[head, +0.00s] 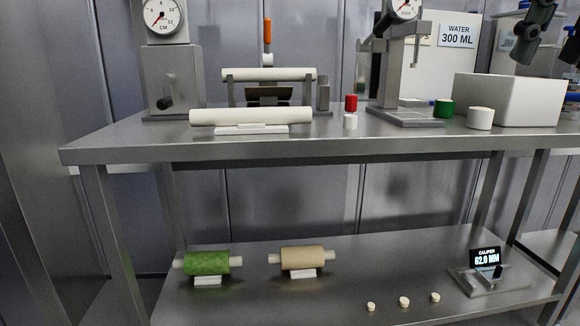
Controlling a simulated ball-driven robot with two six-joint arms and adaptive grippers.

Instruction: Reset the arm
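Dark grey and black parts of what looks like my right arm and gripper (570,48) hang at the upper right edge, above the white bin (510,99). They are partly cut off by the frame, and I cannot make out whether the fingers are open or shut. No held object shows there. My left arm and gripper are not in view.
A steel table (330,148) carries gauge stands, white rolls on supports, a red-topped piece (351,104), a green cylinder (444,108) and a white cylinder (480,118). The lower shelf (330,270) holds a green roll (207,263), a tan roll (302,257), small pale pieces and a caliper (488,275).

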